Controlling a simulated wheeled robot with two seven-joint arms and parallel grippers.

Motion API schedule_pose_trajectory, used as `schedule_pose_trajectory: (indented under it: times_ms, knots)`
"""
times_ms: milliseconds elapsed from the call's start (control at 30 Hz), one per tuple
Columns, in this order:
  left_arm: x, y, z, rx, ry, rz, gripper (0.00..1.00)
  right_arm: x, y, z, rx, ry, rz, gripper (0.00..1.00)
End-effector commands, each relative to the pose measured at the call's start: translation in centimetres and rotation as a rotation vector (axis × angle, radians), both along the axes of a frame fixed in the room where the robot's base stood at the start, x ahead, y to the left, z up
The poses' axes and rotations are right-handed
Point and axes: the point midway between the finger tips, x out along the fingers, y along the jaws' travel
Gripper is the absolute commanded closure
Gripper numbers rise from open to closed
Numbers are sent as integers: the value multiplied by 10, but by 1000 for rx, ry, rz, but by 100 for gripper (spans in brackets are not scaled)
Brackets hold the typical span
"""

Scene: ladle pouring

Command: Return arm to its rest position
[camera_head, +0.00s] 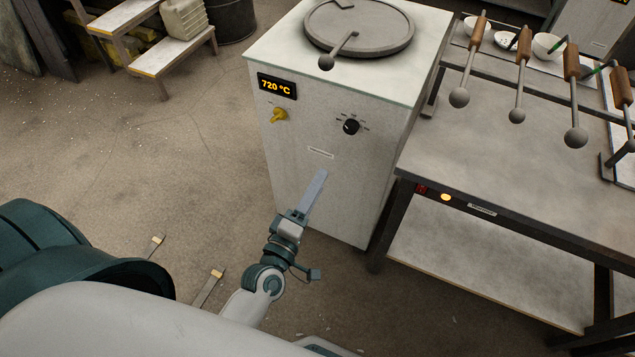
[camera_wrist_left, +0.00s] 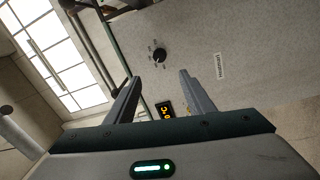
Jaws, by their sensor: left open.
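My left gripper (camera_head: 316,184) is in front of the furnace (camera_head: 340,190), low against its front face in the head view. In the left wrist view the two fingers of this gripper (camera_wrist_left: 159,78) stand apart with nothing between them. The furnace front fills much of the wrist view, with its black knob (camera_wrist_left: 159,54) and lit display (camera_wrist_left: 165,110). Whether the fingers touch the furnace cannot be told. My right gripper is not in view.
A round lid (camera_head: 385,28) lies on the furnace top. To the right, a grey table (camera_head: 510,165) stands near several wooden-handled ladles (camera_head: 520,75) and white bowls (camera_head: 547,44). A step stand (camera_head: 170,62) is at the back left. The floor left of the furnace is mostly open.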

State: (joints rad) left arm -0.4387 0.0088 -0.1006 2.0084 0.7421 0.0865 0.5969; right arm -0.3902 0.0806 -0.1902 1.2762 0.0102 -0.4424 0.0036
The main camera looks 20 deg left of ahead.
Motion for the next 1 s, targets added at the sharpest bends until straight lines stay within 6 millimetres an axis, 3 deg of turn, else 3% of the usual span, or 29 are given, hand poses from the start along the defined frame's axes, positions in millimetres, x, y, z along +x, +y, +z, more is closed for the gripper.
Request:
schedule_pose_trajectory:
  times_ms: [300, 467, 567, 767, 1000]
  knots:
    - [0, -1, -3, 7, 5, -3, 51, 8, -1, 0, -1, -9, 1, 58]
    - [0, -8, -27, 78, 53, -25, 51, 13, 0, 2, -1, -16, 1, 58]
    - [-2, -16, -61, 176, 118, -60, 51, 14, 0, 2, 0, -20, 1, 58]
    - [-24, -35, -166, 479, 310, -192, 51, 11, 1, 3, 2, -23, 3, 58]
    - [-89, -41, -303, 893, 554, -440, 51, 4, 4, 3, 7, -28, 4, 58]
